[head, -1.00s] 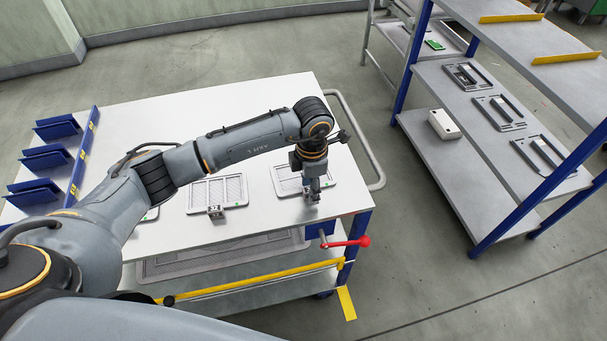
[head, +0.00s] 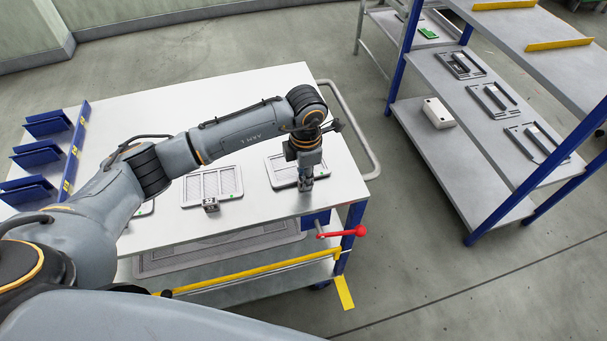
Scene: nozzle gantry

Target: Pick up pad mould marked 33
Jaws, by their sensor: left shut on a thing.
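Light grey, frame-like pad moulds with mesh panels lie flat on the white table. The right-hand mould (head: 281,172) is under my left gripper (head: 305,187), which points down at its front right part. The left gripper is shut on this mould near its front edge. Its fingers and wrist hide the held spot, and I cannot tell whether the mould is clear of the table. The middle mould (head: 212,184) has a small metal block (head: 210,205) at its front edge. Another mould is mostly hidden behind my left arm. No number is readable. My right gripper is not in view.
The white table (head: 240,100) has bare room behind the moulds. Blue holders (head: 47,124) stand at its left. A blue-post rack (head: 455,95) with dark frames and a white box (head: 438,113) stands right.

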